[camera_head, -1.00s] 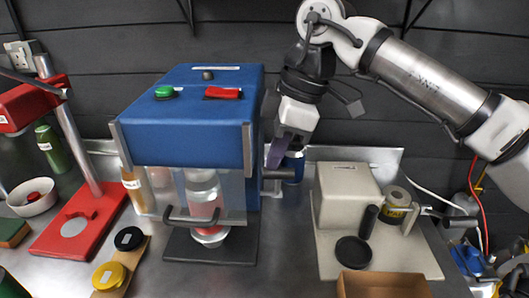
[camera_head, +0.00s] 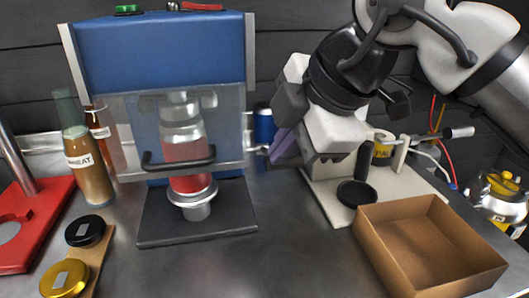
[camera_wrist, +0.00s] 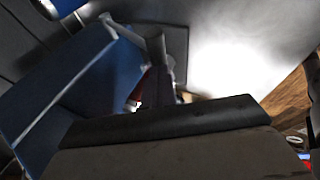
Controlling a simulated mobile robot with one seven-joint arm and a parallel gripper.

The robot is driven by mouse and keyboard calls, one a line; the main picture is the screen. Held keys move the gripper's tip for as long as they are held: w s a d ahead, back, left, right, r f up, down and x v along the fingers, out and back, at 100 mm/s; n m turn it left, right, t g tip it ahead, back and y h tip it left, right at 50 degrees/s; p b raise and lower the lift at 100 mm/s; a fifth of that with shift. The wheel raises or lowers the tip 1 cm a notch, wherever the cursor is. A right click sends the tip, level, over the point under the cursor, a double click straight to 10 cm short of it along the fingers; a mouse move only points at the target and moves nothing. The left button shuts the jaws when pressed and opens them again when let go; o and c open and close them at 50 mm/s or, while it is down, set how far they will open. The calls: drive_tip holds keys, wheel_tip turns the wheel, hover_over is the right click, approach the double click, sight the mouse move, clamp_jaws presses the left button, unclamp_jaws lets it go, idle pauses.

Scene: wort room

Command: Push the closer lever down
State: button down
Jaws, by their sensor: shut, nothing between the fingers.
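The blue machine (camera_head: 155,52) stands left of centre with a clear front shield and a black handle (camera_head: 178,163). Behind the shield a jar with red content (camera_head: 185,152) stands upright on a pedestal. A short grey bar (camera_head: 256,149) sticks out from the machine's right side; it looks like the lever, and most of it is hidden. My gripper (camera_head: 278,156) is shut and empty, its purple fingers just right of this bar. I cannot tell whether they touch. The wrist view shows a grey bar with a round end (camera_wrist: 155,44) beside the machine's blue side (camera_wrist: 65,85).
An open brown box (camera_head: 425,245) stands at the front right. A beige station (camera_head: 335,200) with a black disc (camera_head: 357,193) lies behind it. A red stand (camera_head: 30,225), a bottle (camera_head: 90,170) and yellow and black lids (camera_head: 65,278) are at left. The front middle is clear.

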drive_tip(key=f+t+b, duration=0.1)
drive_tip(key=f+b, duration=0.1)
drive_tip(key=b, duration=0.2)
drive_tip(key=s+f+t+b, duration=0.1)
drive_tip(key=f+t+b, duration=0.1)
drive_tip(key=f+b, duration=0.1)
drive_tip(key=s+f+t+y+b, duration=0.1)
drive_tip(key=f+b, duration=0.2)
drive_tip(key=b, duration=0.2)
drive_tip(key=shift+s+d+n+t, duration=0.25)
drive_tip(key=shift+d+n+t, duration=0.05)
drive_tip(key=shift+n, duration=0.1)
